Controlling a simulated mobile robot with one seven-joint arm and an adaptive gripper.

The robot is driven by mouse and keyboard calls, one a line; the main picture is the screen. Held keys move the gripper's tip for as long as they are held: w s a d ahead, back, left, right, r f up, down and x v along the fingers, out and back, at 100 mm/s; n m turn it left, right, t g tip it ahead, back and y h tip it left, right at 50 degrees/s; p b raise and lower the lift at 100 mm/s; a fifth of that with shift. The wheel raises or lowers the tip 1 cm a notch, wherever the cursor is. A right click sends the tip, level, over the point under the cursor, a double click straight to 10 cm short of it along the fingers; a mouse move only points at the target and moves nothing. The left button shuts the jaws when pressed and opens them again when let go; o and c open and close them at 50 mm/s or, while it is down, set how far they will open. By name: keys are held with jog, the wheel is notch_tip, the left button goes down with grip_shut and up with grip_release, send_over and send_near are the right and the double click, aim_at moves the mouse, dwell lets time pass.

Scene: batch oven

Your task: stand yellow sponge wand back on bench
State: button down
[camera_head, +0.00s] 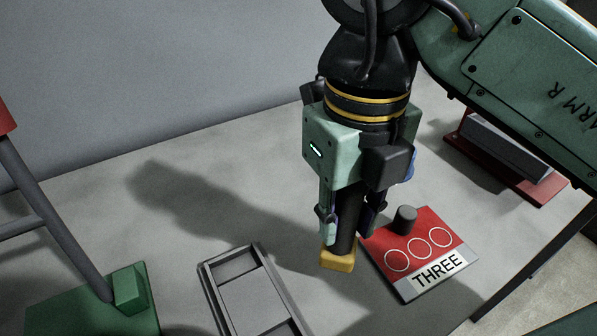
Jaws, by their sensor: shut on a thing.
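The yellow sponge wand (338,261) has a dark round handle and a yellow sponge block at its lower end. My gripper (349,216) points down and is shut on the dark handle, with one finger on each side. The wand hangs about upright with the sponge lowest. The sponge is over the grey bench (190,255), between a grey tray and a red card. I cannot tell whether the sponge touches the bench. The upper part of the handle is hidden between the fingers and the gripper body.
A red card marked THREE (399,283), with a dark peg (404,219), lies just right of the sponge. A grey compartment tray (253,297) is at lower left. A green base (75,307) with a post stands far left. A red-based block (510,150) is at right.

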jog(key=shift+w+a, duration=0.2)
jog(key=shift+w, duration=0.1)
jog(key=shift+w+a+f+b, duration=0.2)
jog(key=shift+w+a+f, duration=0.45)
jog(key=shift+w, duration=1.95)
jog(key=shift+w+a+f+b, duration=0.3)
jog(key=shift+w+f, duration=0.7)
jog(key=shift+w, duration=1.55)
jog(key=shift+w+a+f+b, duration=0.15)
jog(key=shift+w+a+f, duration=0.55)
jog(key=shift+w, duration=1.9)
jog(key=shift+d+f, duration=0.15)
jog(key=shift+f, duration=0.15)
jog(key=c, duration=1.3)
grip_release()
jog(key=shift+r+p, duration=3.4)
jog(key=shift+r, duration=2.8)
